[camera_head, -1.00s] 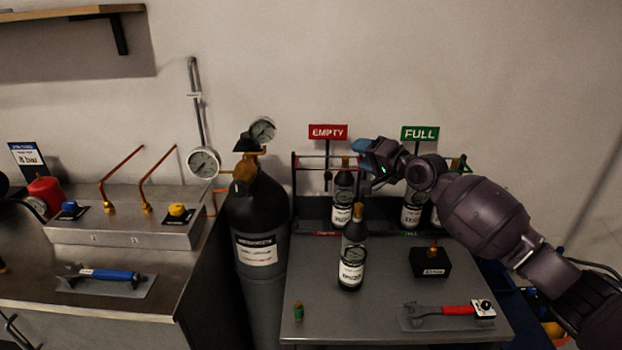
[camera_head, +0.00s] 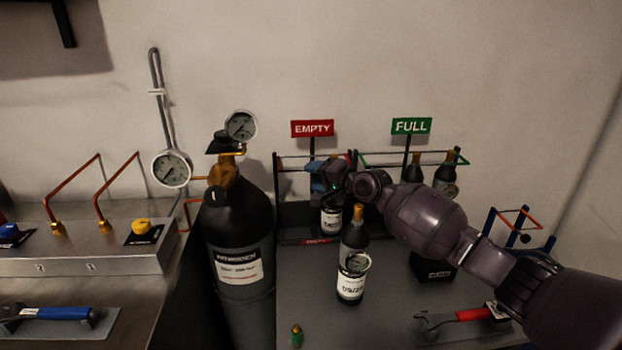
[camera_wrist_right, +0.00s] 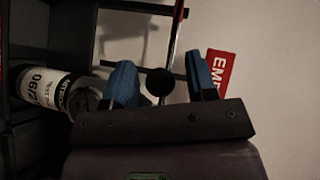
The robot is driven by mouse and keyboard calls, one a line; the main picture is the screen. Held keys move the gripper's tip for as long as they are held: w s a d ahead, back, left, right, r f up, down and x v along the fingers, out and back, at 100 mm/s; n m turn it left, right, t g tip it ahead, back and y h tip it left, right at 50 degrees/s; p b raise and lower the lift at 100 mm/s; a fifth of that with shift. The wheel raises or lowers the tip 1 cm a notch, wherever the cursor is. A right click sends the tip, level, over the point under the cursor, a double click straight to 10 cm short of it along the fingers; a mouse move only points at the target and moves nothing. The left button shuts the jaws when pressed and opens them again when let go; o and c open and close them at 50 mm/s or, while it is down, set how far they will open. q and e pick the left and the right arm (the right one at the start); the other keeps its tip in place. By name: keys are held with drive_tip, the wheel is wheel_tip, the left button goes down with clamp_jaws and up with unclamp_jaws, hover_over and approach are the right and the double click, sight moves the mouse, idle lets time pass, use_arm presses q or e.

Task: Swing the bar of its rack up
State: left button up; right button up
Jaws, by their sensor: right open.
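The EMPTY rack (camera_head: 282,205) stands at the back of the grey table, under a red EMPTY sign (camera_head: 312,128). Its thin red bar (camera_head: 298,156) runs across the front near the top; the bar also shows in the wrist view (camera_wrist_right: 175,40). A dark small bottle (camera_head: 331,220) stands in this rack, partly hidden by my gripper. My right gripper (camera_head: 318,174) is at the rack's bar. In the wrist view its blue fingers (camera_wrist_right: 161,82) are open, with a round black knob (camera_wrist_right: 159,82) seen between them. I cannot tell whether they touch it. My left gripper is not in view.
The FULL rack with a green bar (camera_head: 458,157) stands to the right, holding dark bottles (camera_head: 445,178). A loose bottle (camera_head: 352,250) stands on the table in front. A large black cylinder (camera_head: 240,235) with gauges stands left of the table. A red-handled wrench (camera_head: 472,314) lies front right.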

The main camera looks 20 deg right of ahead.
drive_tip(key=shift+x, duration=0.8)
clamp_jaws()
